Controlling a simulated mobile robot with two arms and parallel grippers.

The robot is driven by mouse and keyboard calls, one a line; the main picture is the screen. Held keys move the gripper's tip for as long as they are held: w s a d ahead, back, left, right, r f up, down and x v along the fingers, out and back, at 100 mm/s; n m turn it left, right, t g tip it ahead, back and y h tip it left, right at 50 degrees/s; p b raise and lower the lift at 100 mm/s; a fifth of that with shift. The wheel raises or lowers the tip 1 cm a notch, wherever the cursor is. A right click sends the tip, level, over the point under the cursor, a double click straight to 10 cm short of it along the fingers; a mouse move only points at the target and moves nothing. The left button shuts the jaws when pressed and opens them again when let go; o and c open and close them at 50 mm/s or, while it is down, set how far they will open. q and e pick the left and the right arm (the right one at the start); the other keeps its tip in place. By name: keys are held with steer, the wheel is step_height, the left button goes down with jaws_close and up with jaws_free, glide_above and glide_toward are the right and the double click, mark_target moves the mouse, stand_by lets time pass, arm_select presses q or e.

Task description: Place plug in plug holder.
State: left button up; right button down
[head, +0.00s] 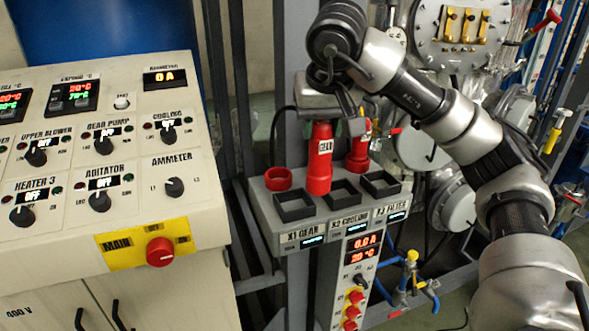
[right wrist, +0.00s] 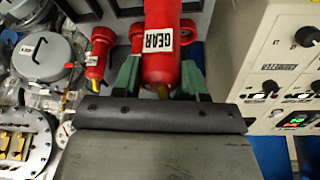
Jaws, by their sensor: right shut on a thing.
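The red plug labelled GEAR (head: 319,165) is upright above the rear part of the grey connector box. My right gripper (head: 320,108) is shut on its upper end. In the right wrist view the plug (right wrist: 158,60) sits between the green fingers of my right gripper (right wrist: 160,80). Its lower end is behind the square black holders; I cannot tell whether it touches the box. The holders are a left one (head: 294,216), a middle one (head: 343,200) and a right one (head: 381,193), all looking empty. My left gripper is not in view.
A red round socket (head: 278,179) stands empty left of the plug. Another red plug (head: 358,156) stands close on the right, also seen in the right wrist view (right wrist: 97,58). The beige control cabinet (head: 110,225) is at left; metal vessels and pipes are at right.

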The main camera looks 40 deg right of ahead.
steer(key=w+a+f+p, duration=0.2)
steer(key=w+f, duration=0.3)
steer(key=f, duration=0.2)
steer(key=shift+f+p, duration=0.15)
steer(key=shift+p, duration=0.25)
steer(key=shift+f, duration=0.2)
steer(key=c, duration=0.6)
jaws_free()
